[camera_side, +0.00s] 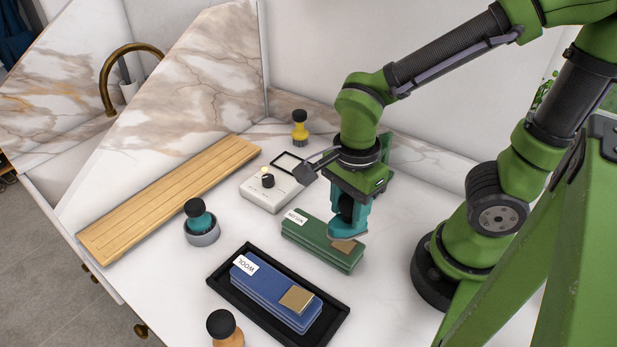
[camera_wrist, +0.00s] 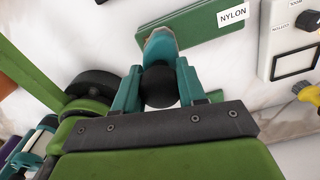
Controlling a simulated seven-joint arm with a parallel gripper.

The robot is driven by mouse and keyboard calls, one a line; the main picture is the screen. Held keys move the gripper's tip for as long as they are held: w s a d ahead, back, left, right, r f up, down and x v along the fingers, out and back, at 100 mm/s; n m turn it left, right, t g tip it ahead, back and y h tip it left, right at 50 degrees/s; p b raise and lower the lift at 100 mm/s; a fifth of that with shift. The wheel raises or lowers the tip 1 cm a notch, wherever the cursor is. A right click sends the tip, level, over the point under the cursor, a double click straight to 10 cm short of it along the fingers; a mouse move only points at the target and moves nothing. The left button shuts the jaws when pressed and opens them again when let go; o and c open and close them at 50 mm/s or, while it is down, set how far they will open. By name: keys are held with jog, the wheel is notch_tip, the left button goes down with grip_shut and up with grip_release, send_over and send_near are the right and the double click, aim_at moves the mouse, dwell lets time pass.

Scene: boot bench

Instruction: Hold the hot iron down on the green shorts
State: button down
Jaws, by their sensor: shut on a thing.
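The green shorts (camera_side: 310,241) are a flat folded green stack with a white NYLON label and a tan patch (camera_side: 347,246) at the right end. They also show in the wrist view (camera_wrist: 190,32). My gripper (camera_wrist: 158,88) is shut on the black ball knob of the iron (camera_wrist: 160,47), which has a teal body and a pale metal tip. In the side view the iron (camera_side: 342,229) is upright over the right end of the shorts, by the patch. Its sole is at or just above the cloth; I cannot tell whether it touches.
A blue folded stack (camera_side: 262,290) labelled WOOL lies in a black tray (camera_side: 221,287). A white dial box (camera_side: 262,195) stands behind the shorts. Black-knobbed tools stand about: teal in a grey cup (camera_side: 203,237), yellow (camera_side: 299,131), orange (camera_side: 228,336). A wooden board (camera_side: 170,197) lies left.

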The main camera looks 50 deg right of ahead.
aim_at(350, 199)
jog(key=shift+r, duration=1.95)
jog(key=shift+d+f, duration=0.1)
